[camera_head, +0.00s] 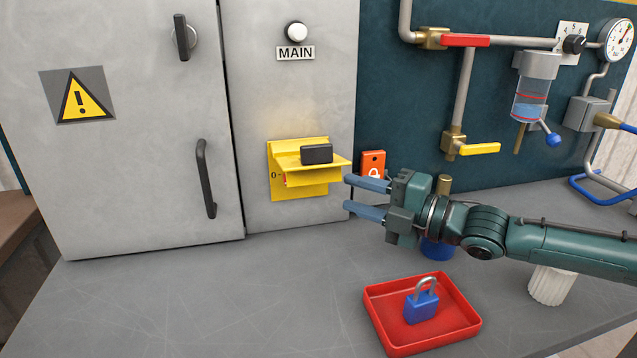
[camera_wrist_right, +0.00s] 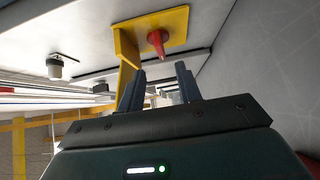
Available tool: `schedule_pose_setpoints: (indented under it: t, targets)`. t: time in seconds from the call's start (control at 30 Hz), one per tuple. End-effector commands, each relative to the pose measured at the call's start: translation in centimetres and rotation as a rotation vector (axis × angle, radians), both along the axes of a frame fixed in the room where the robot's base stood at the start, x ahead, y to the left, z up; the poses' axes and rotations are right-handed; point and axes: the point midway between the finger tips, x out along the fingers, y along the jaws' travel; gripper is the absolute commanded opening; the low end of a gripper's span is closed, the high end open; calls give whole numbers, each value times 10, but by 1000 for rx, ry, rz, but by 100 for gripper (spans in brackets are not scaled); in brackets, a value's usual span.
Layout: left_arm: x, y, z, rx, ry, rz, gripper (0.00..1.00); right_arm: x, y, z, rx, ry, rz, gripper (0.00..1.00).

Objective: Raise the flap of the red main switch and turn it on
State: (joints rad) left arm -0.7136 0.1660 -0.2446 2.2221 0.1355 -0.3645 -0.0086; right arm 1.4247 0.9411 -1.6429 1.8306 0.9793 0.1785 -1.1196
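The main switch's yellow plate (camera_head: 277,187) is on the grey cabinet below the MAIN label (camera_head: 296,53). Its yellow flap (camera_head: 335,160) stands out from the plate, roughly level, with a black block (camera_head: 316,154) on top. The red switch knob (camera_wrist_right: 157,42) shows plainly in the right wrist view; the flap mostly hides it in the head view. A "0" is at the plate's left edge. My right gripper (camera_head: 348,193) is open and empty, right of the switch, fingers pointing left. In the wrist view, its fingers (camera_wrist_right: 160,67) are apart from the knob. My left gripper is out of view.
An orange tag (camera_head: 373,163) is behind my right fingers. A red tray (camera_head: 376,322) with a blue padlock (camera_head: 421,301) is on the bench below my right arm. Pipes and a yellow-handled valve (camera_head: 478,149) are behind the arm. The bench's front left is clear.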

Motion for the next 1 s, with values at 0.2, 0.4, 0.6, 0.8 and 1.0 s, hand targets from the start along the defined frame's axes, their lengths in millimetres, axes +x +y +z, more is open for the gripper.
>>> schedule_pose_setpoints:
  t: [0.2,0.4,0.6,0.8,1.0]
  targets:
    - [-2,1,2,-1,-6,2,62,26,41,0,1,0,3,35]
    - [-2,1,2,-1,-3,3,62,43,65,0,1,1,1,35]
    - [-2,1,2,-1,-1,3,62,49,74,0,0,0,0,35]
    - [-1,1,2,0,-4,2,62,50,75,0,1,1,0,35]
    - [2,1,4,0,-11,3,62,50,75,0,0,0,0,23]
